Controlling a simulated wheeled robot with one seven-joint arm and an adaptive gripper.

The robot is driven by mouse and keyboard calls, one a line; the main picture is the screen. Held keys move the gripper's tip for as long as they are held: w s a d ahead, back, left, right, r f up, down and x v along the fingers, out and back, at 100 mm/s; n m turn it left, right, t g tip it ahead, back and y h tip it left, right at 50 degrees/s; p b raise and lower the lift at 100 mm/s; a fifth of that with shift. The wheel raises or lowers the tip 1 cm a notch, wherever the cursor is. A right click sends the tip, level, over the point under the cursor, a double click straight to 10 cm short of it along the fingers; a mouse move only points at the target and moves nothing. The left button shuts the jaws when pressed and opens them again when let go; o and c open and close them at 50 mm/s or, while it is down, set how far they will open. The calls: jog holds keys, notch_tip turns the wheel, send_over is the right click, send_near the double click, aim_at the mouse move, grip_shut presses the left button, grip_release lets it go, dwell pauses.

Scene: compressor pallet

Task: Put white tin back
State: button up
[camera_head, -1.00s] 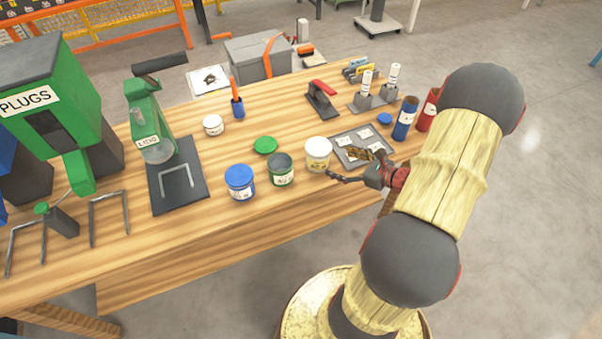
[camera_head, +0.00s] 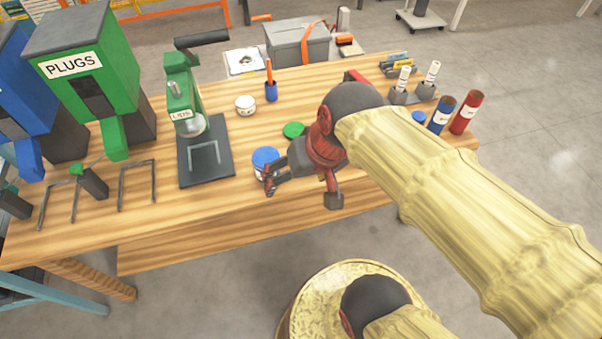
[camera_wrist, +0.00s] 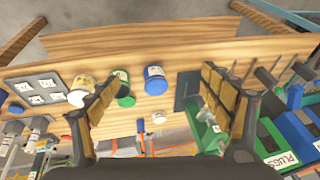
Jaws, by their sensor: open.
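A small white tin (camera_head: 246,105) stands on the wooden bench, left of the green lid (camera_head: 293,130); it also shows in the wrist view (camera_wrist: 158,117). A larger whitish tin (camera_wrist: 78,88) is partly behind the left finger in the wrist view, beside the grey tray (camera_wrist: 38,92); my arm hides it in the head view.
A green press (camera_head: 185,95) on a dark plate and the green PLUGS dispenser (camera_head: 90,85) stand to the left. A pen cup (camera_head: 271,91) is behind. Blue (camera_head: 440,113) and red (camera_head: 466,112) cylinders stand at the right.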

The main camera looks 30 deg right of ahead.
jog(key=r+n, duration=0.1)
jog(key=s+r+n+t+h, duration=0.1)
jog(key=shift+s+r+n, duration=0.2)
jog(key=shift+r+n, duration=0.2)
dwell(1.1)
